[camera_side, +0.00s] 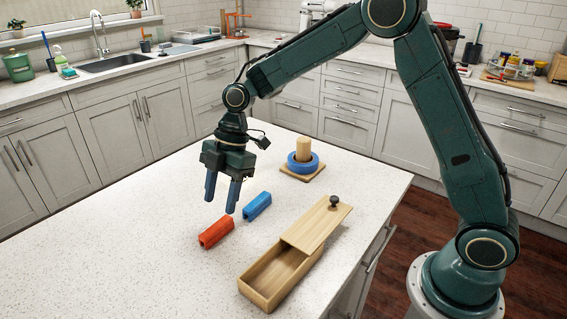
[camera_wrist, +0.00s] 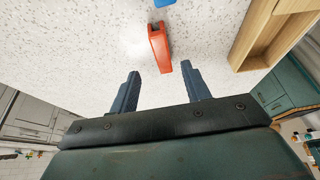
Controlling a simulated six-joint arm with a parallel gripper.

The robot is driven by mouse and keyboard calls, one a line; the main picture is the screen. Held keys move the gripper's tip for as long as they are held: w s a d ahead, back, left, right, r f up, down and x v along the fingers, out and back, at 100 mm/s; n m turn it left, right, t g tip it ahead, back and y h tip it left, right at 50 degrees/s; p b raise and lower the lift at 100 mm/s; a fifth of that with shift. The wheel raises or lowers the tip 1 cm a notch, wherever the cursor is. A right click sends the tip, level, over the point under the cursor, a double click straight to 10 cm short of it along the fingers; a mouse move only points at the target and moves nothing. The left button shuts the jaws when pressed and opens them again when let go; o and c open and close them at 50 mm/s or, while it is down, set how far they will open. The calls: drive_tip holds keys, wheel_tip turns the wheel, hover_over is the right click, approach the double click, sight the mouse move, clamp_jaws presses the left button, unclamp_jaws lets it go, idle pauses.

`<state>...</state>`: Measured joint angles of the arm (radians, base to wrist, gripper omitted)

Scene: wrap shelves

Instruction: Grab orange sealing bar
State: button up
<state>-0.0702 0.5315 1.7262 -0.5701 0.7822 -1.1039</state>
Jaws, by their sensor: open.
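The orange sealing bar (camera_side: 216,232) lies on the white speckled countertop, in front of a blue bar (camera_side: 257,206). In the wrist view the orange bar (camera_wrist: 160,48) lies just beyond the fingertips, nearer the right finger, and the blue bar shows only as a piece at the top edge (camera_wrist: 164,2). My gripper (camera_side: 221,205) points down above the counter, behind and above the orange bar in the side view. Its two blue-grey fingers are apart with nothing between them, as the wrist view also shows (camera_wrist: 164,78).
A wooden box (camera_side: 270,293) with its lid (camera_side: 318,222) slid partly open stands to the right of the bars. A wooden peg stand (camera_side: 303,175) with a blue ring (camera_side: 302,163) is behind. The counter's left part is clear.

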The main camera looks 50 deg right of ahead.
sight(216, 226)
drive_tip(key=shift+a+f, duration=0.15)
drive_tip(key=shift+f, duration=0.15)
drive_tip(key=shift+s+x, duration=0.2)
drive_tip(key=shift+x, duration=2.25)
drive_tip(key=shift+a, duration=0.15)
drive_tip(key=shift+c, duration=0.2)
clamp_jaws()
